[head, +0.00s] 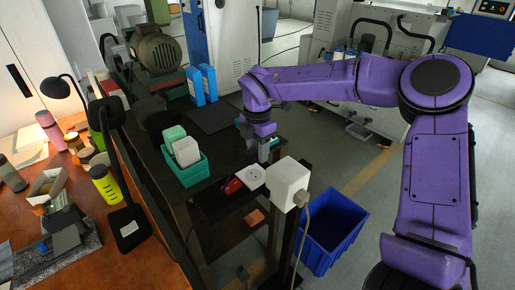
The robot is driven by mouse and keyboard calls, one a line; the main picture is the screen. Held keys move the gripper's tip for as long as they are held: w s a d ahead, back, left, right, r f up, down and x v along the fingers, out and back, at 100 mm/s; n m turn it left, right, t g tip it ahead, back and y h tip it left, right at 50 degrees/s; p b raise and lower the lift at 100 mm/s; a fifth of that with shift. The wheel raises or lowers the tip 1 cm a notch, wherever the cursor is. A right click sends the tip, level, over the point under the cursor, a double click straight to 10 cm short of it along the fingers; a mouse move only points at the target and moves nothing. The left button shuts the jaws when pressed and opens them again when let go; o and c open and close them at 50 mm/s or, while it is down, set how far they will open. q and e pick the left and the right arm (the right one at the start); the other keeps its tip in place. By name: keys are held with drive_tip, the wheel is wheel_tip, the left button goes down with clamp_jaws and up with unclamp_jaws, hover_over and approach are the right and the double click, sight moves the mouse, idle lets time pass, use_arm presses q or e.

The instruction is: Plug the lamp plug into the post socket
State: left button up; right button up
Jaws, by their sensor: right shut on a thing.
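My right gripper (263,155) hangs from the purple arm, pointing down, just behind and above a white socket face (252,176). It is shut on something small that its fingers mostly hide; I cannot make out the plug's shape. The socket face has a round recess and lies beside a white box (290,182) near the top of a dark post (283,235). A grey-beige cord (304,222) runs down from the box's right side. I cannot tell whether the held thing touches the socket face. A black desk lamp (55,87) stands lit at the far left. My left gripper is out of view.
A dark bench holds a green bin (184,177) with two blocks, and blue cartons (209,83). A red item (232,187) lies near the socket. A blue crate (335,232) stands on the floor at right. The orange desk (150,262) at left is cluttered.

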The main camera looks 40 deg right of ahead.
sight(258, 172)
wheel_tip(258, 172, down, 3)
drive_tip(key=shift+s+r+b, duration=0.1)
drive_tip(key=shift+b, duration=0.75)
drive_tip(key=shift+f+b, duration=0.6)
drive_tip(key=shift+f, duration=0.45)
drive_tip(key=shift+b, duration=0.3)
idle(0.4)
drive_tip(key=shift+f+b, duration=0.55)
drive_tip(key=o, duration=1.1)
drive_tip(key=shift+r, duration=0.1)
wheel_tip(258, 172, up, 10)
drive_tip(key=shift+r+b, duration=0.2)
drive_tip(key=shift+b, duration=0.45)
